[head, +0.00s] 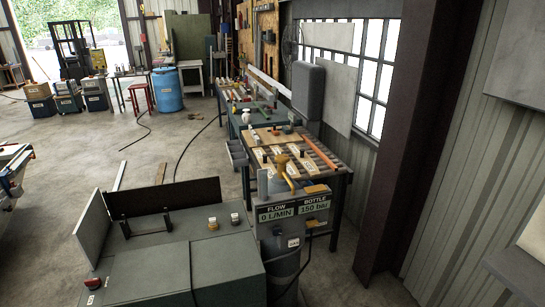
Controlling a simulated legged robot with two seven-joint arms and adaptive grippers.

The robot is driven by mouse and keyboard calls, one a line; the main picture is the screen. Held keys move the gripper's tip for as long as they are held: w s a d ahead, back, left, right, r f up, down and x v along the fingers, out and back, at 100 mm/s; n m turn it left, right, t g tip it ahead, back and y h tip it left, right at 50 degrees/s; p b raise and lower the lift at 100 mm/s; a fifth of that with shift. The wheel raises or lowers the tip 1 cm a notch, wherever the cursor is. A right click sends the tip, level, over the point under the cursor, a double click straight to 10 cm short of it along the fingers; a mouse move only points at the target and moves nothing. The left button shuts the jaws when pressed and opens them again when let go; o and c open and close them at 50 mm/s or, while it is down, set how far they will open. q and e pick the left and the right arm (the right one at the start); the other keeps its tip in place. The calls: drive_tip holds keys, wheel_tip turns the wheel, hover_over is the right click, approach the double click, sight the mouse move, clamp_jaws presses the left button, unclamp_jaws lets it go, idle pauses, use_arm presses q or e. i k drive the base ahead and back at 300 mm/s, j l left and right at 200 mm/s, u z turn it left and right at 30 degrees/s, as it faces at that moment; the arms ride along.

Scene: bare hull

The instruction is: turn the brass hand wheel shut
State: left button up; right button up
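A brass-coloured piece (281,161), which looks like the hand wheel, sits above a dark gas bottle (284,272) at the lower middle. The piece is small and seen against the cluttered bench, so I cannot tell how far it is turned. A sign (292,208) in front of the bottle top reads FLOW 0 L/MIN and BOTTLE 150 bar. Neither of my grippers shows in the head view.
A grey-green welding table (185,268) with an upright dark plate (165,198) stands left of the bottle. A long workbench (300,150) with tools runs behind it along the wall. A dark steel column (400,170) stands to the right. Concrete floor at left is mostly clear.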

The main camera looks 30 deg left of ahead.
sight(282, 158)
drive_tip(key=i+j+u, duration=0.45)
drive_tip(key=i+j, duration=0.4)
drive_tip(key=j, duration=0.1)
